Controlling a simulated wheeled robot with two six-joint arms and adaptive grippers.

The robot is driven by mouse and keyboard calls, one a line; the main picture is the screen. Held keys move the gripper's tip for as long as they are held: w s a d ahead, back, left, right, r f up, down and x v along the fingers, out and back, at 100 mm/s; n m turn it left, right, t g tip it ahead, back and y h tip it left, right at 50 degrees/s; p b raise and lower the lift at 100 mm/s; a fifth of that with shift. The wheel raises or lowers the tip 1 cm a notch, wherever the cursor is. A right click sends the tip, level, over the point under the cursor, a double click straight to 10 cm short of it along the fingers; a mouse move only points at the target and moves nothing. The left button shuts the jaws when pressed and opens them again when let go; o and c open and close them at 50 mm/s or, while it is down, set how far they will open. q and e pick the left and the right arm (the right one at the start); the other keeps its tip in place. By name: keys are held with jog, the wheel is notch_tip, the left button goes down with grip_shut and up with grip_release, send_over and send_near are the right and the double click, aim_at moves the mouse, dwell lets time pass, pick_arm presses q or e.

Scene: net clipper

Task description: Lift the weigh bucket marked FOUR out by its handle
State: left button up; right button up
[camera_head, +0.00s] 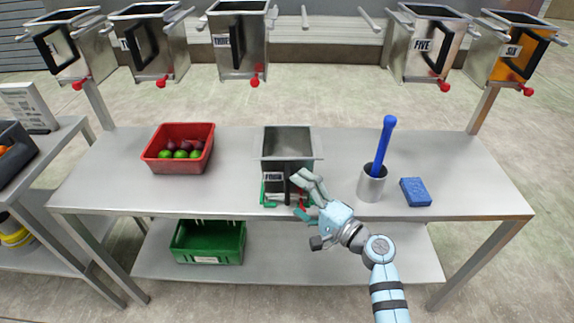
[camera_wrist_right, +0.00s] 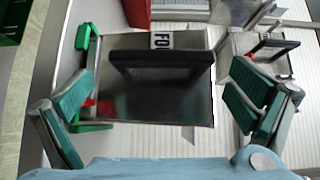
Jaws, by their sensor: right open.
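The metal weigh bucket marked FOUR (camera_head: 287,143) stands on the table near its front edge, open end up. Its label (camera_wrist_right: 162,40) and black handle (camera_wrist_right: 160,60) show in the right wrist view; in the head view my gripper partly covers its front. My right gripper (camera_head: 297,196) is open at the bucket's front. In the right wrist view its fingers (camera_wrist_right: 163,72) are spread to either side of the bucket's front, with the handle between them and apart from both. My left gripper is in neither view.
Other numbered buckets hang on the rack, with empty rods (camera_head: 335,14) between THREE (camera_head: 229,58) and FIVE (camera_head: 410,62). A green bracket (camera_head: 270,199) sits at the bucket's base. A red crate (camera_head: 207,150), a blue-handled tool (camera_head: 385,142) in a metal cup and a blue sponge (camera_head: 415,192) share the table (camera_head: 232,180).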

aim_at(288, 187)
jog(key=x, duration=0.3)
jog(key=shift+w+a+r, duration=0.1)
jog(key=shift+a, duration=0.15)
jog(key=shift+r, duration=0.1)
jog(key=c, duration=1.6)
